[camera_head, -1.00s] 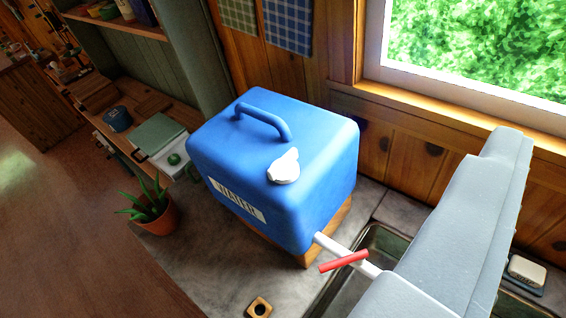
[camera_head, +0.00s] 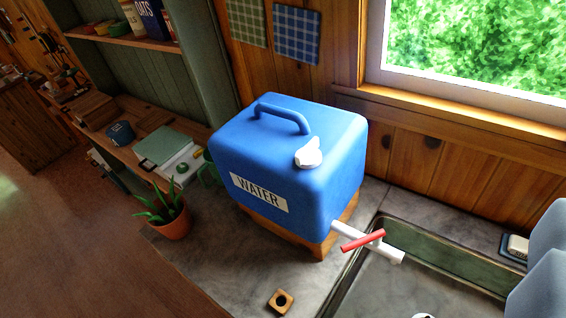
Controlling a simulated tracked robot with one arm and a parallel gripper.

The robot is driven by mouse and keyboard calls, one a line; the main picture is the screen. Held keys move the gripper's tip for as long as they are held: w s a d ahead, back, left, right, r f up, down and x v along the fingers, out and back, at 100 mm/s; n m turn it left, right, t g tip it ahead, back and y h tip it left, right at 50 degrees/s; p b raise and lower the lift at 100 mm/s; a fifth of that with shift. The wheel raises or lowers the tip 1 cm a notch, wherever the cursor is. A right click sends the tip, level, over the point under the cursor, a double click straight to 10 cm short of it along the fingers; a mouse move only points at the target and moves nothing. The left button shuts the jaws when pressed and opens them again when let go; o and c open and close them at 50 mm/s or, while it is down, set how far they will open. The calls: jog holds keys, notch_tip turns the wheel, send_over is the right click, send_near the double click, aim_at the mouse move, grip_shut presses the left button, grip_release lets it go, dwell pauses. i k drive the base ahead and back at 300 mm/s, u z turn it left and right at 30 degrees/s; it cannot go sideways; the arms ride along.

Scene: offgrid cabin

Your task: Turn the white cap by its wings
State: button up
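The white cap (camera_head: 308,157) sits on top of the blue water container (camera_head: 290,190), near its front right corner. A raised wing of the cap stands up and tilts slightly right. The container stands upright on a wooden block, with a "WATER" label (camera_head: 258,193) on its front. A pale grey-blue part of my gripper or arm (camera_head: 540,275) shows at the right edge, mostly cut off. It is well right of the cap and apart from it. Its fingertips cannot be made out.
A white spigot (camera_head: 392,254) with a red handle (camera_head: 363,241) sticks out from the container over the metal sink (camera_head: 440,250). The container's blue handle (camera_head: 285,113) arches behind the cap. A potted plant (camera_head: 172,221) stands at left. A small wooden block (camera_head: 281,301) lies in front.

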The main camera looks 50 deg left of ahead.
aim_at(308, 157)
jog(key=z, duration=1.05)
jog(key=k, duration=1.45)
jog(key=u, duration=1.2)
jog(key=i, duration=1.7)
jog(key=z, duration=0.05)
